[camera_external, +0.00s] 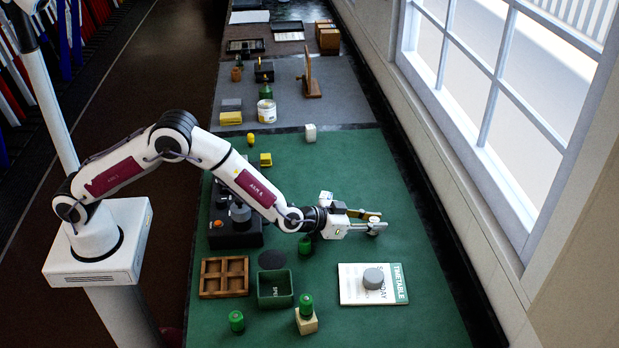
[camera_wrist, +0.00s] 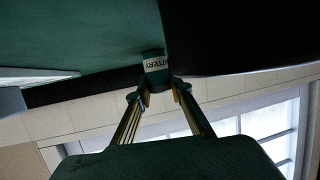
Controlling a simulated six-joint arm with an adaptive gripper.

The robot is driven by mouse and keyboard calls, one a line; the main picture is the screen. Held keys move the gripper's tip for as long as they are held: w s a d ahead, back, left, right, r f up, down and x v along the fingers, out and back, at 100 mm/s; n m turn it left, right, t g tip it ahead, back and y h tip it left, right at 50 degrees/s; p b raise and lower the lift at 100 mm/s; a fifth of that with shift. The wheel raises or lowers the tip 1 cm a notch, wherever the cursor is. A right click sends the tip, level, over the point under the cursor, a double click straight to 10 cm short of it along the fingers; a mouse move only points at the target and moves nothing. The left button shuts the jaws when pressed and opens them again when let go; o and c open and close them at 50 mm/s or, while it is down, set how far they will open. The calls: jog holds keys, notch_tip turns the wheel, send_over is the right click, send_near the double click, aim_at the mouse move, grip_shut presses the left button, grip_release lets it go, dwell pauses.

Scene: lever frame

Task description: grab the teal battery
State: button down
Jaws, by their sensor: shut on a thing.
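My gripper (camera_external: 374,222) reaches out over the right part of the green table mat and is shut. In the wrist view the fingertips (camera_wrist: 159,86) close on a battery (camera_wrist: 155,64) with a pale band lettered "ATTERY" and a dark teal end. In the external view the battery is mostly hidden by the fingers. I cannot tell there whether it touches the mat. Other green cylinders stand below my arm (camera_external: 304,245), on the mat at the front (camera_external: 236,321) and on a pale block (camera_external: 305,306).
A timetable booklet (camera_external: 400,283) with a grey round weight (camera_external: 373,279) lies in front of my gripper. A wooden divided tray (camera_external: 224,258), a green bin (camera_external: 275,304) and a black device (camera_external: 235,240) stand left. The wall and window (camera_external: 510,95) border the right side.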

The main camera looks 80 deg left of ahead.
aim_at(374, 220)
jog(key=shift+r, duration=0.15)
jog(key=shift+r, duration=4.9)
jog(key=shift+r, duration=0.1)
